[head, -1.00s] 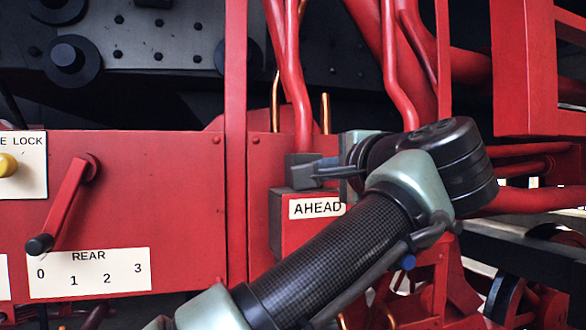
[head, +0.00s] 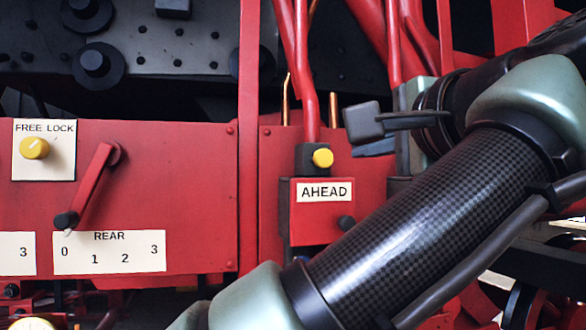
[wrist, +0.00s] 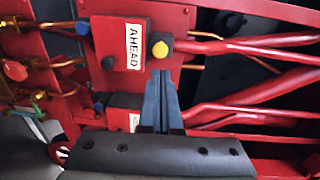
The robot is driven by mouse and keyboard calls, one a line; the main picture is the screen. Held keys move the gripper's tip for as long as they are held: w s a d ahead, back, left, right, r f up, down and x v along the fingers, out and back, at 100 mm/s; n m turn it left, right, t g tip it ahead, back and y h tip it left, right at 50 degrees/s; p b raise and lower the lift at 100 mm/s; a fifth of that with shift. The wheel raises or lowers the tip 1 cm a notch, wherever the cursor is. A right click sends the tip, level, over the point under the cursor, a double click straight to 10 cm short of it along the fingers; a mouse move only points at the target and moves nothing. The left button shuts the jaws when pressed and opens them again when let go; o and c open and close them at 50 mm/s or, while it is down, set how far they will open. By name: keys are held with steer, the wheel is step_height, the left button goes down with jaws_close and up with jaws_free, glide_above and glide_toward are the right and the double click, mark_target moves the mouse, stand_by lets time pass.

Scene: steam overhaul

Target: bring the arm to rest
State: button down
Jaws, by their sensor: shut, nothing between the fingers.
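My gripper (head: 352,130) is in the head view, right of the middle, with its dark fingers pointing left. It appears nearer to me than the red AHEAD box (head: 322,222) and above and right of it. In the wrist view my gripper (wrist: 161,75) is shut and empty, its fingertips in line with the yellow knob (wrist: 160,49) beside the AHEAD label. I cannot tell the gap between them, but no contact shows. The yellow knob (head: 322,158) sits on top of the AHEAD box in the head view. My arm crosses the lower right.
A red lever (head: 88,185) stands over the REAR scale (head: 110,253), its dark handle near 0. A yellow FREE LOCK knob (head: 34,148) is at the far left. Red pipes (head: 303,75) rise behind the AHEAD box. In the wrist view, copper pipes (wrist: 62,63) lie left.

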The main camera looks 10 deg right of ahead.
steer(key=s+f+n+t+h+b, duration=0.25)
steer(key=s+h, duration=0.25)
steer(key=h, duration=0.4)
steer(key=s+a+f+n+t+y+b, duration=0.1)
steer(key=s+a+f+n+t+y, duration=0.2)
steer(key=a+n, duration=0.4)
steer(key=s+a+f+n+t+y+b, duration=0.1)
steer(key=s+a+f+n+t+y, duration=0.2)
steer(key=a+n, duration=0.5)
steer(key=s+a+t+y, duration=0.1)
steer(key=s+a+y, duration=0.1)
steer(key=a, duration=0.1)
steer(key=shift+s+a+f, duration=0.25)
steer(key=shift+s, duration=0.1)
steer(key=c, duration=1.6)
jaws_free()
steer(key=shift+t, duration=0.25)
